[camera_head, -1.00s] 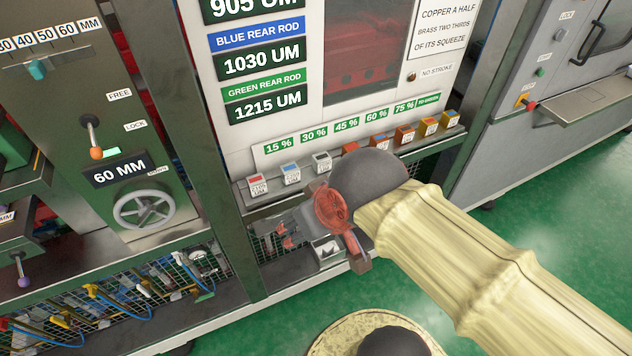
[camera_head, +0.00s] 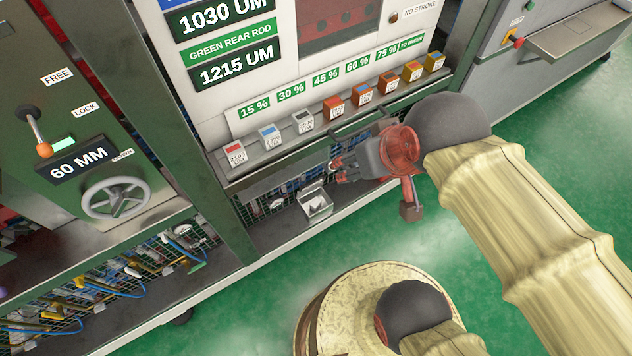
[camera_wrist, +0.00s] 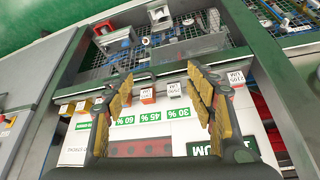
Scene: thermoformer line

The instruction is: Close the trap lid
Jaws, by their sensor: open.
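A small metal box (camera_head: 316,207), which looks like the trap, stands on the lower shelf below the row of sample blocks in the head view. A plate, seemingly its lid (camera_head: 311,190), stands raised at its back edge. What seems to be the same box (camera_wrist: 158,16) shows small at the top of the wrist view. My gripper (camera_head: 338,170) is above and to the right of the box in the head view, apart from it. In the wrist view my gripper (camera_wrist: 160,88) has its yellow-padded fingers spread wide with nothing between them.
A ledge with several small labelled blocks (camera_head: 303,121) runs above the shelf, close to my gripper. A dark bar handle (camera_head: 357,124) is at the ledge's front. A green post (camera_head: 190,125) stands to the left. Green floor (camera_head: 540,125) is open to the right.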

